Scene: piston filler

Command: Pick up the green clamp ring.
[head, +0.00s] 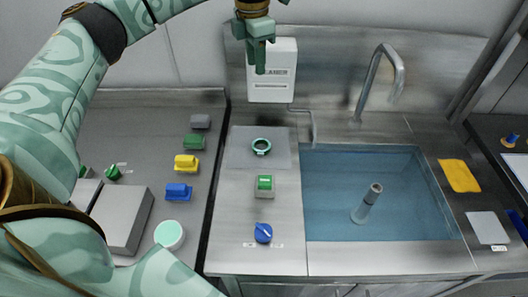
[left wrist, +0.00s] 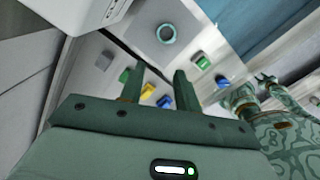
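The green clamp ring (head: 261,147) lies flat on a grey mat (head: 240,153) left of the sink. It also shows near the top middle of the left wrist view (left wrist: 166,33). My left gripper (head: 260,70) is above and behind the ring in the head view, fingers pointing down, in front of the white dispenser. In the left wrist view its two fingers (left wrist: 160,75) stand apart with nothing between them. The ring lies beyond the fingertips, not touched. My right gripper is outside the head view. A patterned arm shows at the right of the left wrist view, too small to read.
A green-topped block (head: 265,187) and a blue knob (head: 263,233) stand in front of the mat. The water-filled sink (head: 330,215) with a faucet (head: 395,75) is to the right. Yellow (head: 186,165) and blue (head: 178,192) pieces stand on the left counter. A white dispenser (head: 285,60) hangs behind.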

